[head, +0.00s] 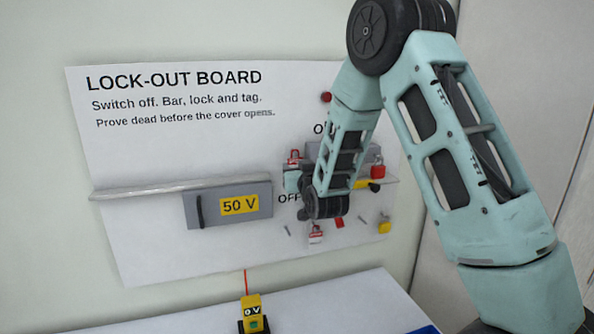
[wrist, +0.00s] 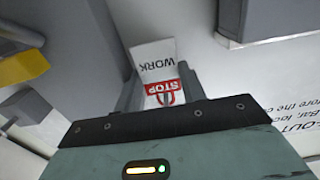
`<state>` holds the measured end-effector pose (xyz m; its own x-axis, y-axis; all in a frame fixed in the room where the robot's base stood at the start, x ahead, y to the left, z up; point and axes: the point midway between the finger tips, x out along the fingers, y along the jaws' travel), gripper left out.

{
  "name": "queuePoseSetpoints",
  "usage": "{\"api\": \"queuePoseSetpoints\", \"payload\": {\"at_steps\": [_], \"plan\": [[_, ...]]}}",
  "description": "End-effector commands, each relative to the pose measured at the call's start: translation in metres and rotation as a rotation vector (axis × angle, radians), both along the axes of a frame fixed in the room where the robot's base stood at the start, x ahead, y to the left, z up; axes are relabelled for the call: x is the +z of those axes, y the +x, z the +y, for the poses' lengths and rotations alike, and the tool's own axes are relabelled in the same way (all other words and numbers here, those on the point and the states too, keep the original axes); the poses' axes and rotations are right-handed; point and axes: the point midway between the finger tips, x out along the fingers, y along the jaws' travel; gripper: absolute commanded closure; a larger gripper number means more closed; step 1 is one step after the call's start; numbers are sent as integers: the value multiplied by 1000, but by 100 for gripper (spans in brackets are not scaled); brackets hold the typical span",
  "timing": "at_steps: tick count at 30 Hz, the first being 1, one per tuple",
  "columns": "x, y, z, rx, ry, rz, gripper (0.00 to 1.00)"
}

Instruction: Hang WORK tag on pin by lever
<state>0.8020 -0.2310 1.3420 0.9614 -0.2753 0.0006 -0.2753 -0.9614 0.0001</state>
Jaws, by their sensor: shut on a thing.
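The WORK tag (wrist: 155,62), white with a red STOP band, is between the two fingers of my gripper (wrist: 158,92) in the wrist view. My gripper is shut on it. In the head view my gripper (head: 292,182) is at the board, left of my wrist and right of the 50 V cover. A red and white piece (head: 294,157) shows just above it; I cannot tell whether it is the same tag. The lever and its pin are not clear, as my arm covers much of that area.
The lock-out board (head: 170,140) carries a ledge (head: 140,190) and a grey 50 V cover (head: 230,204). Red pieces (head: 377,170), a red and white tag (head: 316,234) and a yellow piece (head: 384,227) hang around my arm. A yellow meter (head: 252,312) stands on the bench.

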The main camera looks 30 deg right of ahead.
Motion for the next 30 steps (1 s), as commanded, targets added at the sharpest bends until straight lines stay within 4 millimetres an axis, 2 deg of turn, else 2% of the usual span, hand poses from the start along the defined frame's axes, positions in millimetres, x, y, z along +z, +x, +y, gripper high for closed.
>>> {"api": "queuePoseSetpoints", "payload": {"at_steps": [11, 12, 14, 15, 26, 30], "plan": [[0, 0, 0, 0, 0, 0, 80], [0, 0, 0, 0, 0, 0, 54], [0, 0, 0, 0, 0, 0, 37], [0, 0, 0, -1, 0, 0, 34], [0, -1, -4, -8, -1, 0, 34], [-2, -9, -2, -10, -1, 1, 34]]}}
